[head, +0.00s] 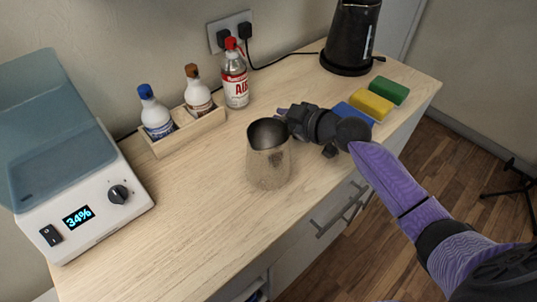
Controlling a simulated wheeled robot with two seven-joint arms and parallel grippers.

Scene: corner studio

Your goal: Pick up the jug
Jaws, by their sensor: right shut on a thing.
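The jug (268,160) is a metallic, slightly speckled vessel with an open round top, upright at the middle of the wooden counter. My right gripper (287,117) comes in from the right at the jug's upper right side and is shut on it there. The fingertips and any handle are partly hidden behind the gripper's dark body. I cannot tell whether the jug's base touches the counter. My left gripper is not in this view.
A white device with a blue lid (100,210) stands at left. Two bottles sit in a wooden tray (187,136), beside a red-capped spray can (235,80). A black kettle (350,40) and coloured sponges (372,104) are at right. Front counter is clear.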

